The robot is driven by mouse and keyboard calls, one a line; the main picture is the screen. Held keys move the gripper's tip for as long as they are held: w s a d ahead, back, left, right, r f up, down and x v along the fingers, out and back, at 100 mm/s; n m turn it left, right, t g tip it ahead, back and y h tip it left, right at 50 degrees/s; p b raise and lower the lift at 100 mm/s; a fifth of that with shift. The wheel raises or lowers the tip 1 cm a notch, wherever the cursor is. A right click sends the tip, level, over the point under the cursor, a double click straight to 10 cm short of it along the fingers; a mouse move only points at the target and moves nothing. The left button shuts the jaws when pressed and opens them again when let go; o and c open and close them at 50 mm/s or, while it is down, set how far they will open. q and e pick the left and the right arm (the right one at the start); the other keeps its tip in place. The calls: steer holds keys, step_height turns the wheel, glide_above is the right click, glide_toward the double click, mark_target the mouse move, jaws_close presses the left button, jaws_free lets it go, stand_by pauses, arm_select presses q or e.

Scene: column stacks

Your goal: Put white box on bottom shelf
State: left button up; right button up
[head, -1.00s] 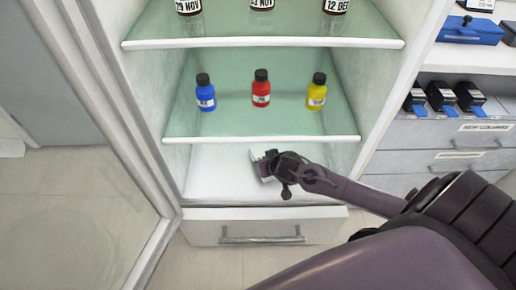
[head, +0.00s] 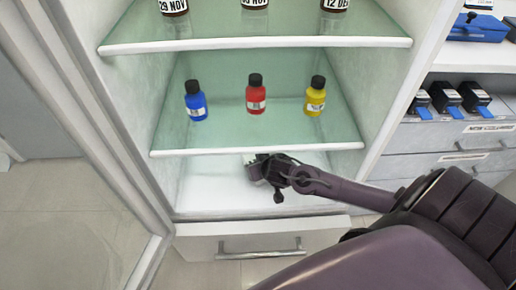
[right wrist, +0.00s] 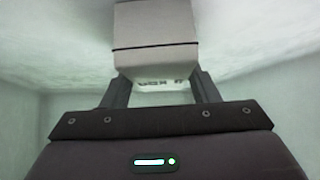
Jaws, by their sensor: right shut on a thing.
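The white box (right wrist: 155,40) is between the two fingers of my right gripper in the right wrist view. It has a dark line around it and dark lettering on its near face. In the head view my right gripper (head: 258,168) is inside the cabinet, over the white bottom shelf (head: 205,193) and below the middle shelf's front edge. Only a pale sliver of the box shows there beside the gripper, so whether it touches the shelf cannot be told. My left gripper is not in view.
The glass middle shelf (head: 330,137) holds blue (head: 196,105), red (head: 256,98) and yellow (head: 316,100) bottles above my right gripper. Brown bottles stand on the shelf above. A drawer (head: 262,242) lies below. The bottom shelf's left part is clear.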

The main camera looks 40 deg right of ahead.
steer(key=o, duration=1.2)
steer(key=shift+o, duration=0.2)
steer(key=shift+s+r, duration=0.2)
steer(key=shift+r, duration=0.15)
steer(key=shift+p+v, duration=2.25)
steer(key=shift+v, duration=3.4)
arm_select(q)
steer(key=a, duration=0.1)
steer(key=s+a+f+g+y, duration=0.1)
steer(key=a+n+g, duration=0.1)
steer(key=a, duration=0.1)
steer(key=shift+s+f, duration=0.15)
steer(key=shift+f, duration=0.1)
arm_select(e)
steer(key=s+a+f+n+g+y, duration=0.2)
steer(key=s+a+f+n+g, duration=0.3)
steer(key=s+a, duration=0.9)
step_height(320, 180, down, 3)
steer(key=g, duration=0.2)
steer(key=shift+g, duration=0.4)
